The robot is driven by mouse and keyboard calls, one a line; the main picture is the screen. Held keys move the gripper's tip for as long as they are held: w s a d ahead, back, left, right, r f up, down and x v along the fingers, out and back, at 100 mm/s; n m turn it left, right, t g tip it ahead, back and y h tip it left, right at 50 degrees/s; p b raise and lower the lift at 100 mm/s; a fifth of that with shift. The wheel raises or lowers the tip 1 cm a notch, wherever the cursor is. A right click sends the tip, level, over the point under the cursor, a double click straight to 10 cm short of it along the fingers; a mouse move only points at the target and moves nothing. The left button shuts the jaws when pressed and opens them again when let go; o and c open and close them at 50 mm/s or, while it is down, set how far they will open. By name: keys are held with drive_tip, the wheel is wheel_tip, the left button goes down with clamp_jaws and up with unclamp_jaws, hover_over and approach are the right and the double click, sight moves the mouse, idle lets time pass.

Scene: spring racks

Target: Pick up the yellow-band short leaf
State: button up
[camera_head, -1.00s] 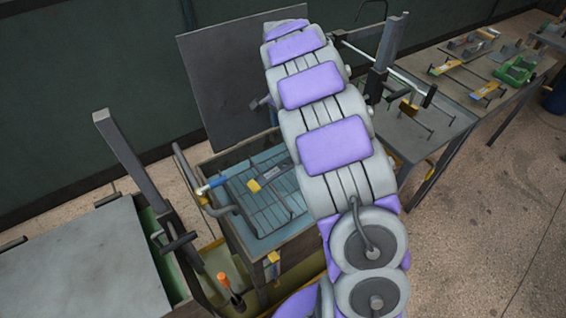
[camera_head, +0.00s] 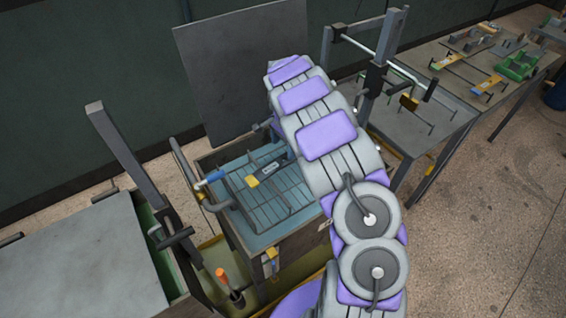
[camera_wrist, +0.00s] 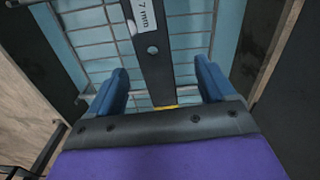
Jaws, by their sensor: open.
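A dark flat leaf (camera_head: 270,169) with a yellow band and a white label lies over the wire rack in the blue-bottomed tank in the head view. In the wrist view the dark leaf (camera_wrist: 153,65) runs between my fingers, with a label reading "7 mm" and a hole; a sliver of yellow shows near the palm. My gripper (camera_wrist: 160,78) is open, its blue fingers on either side of the leaf and apart from it. In the head view my arm hides part of the tank, and my fingers cannot be made out.
The tank's wooden rim (camera_head: 228,232) surrounds the wire rack. A blue-ended handle (camera_head: 212,180) stands at its left side. A grey upright panel (camera_head: 245,70) is behind it. A metal frame (camera_head: 385,60) and benches with yellow-marked pieces (camera_head: 455,70) stand to the right.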

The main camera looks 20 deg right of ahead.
sight(284, 159)
drive_tip(key=shift+d+f, duration=0.25)
drive_tip(key=shift+f, duration=0.15)
drive_tip(key=shift+s+f, duration=0.2)
drive_tip(key=shift+f, duration=0.15)
drive_tip(key=f, duration=0.1)
drive_tip(key=f+b, duration=0.1)
drive_tip(key=a+f, duration=0.1)
drive_tip(key=shift+s+f, duration=0.25)
drive_tip(key=shift+s, duration=0.05)
drive_tip(key=shift+f, duration=0.3)
drive_tip(key=shift+c, duration=0.3)
drive_tip(key=shift+d, duration=0.2)
drive_tip(key=c, duration=0.3)
drive_tip(key=shift+a, duration=0.1)
drive_tip(key=c, duration=1.1)
drive_tip(key=shift+r, duration=0.1)
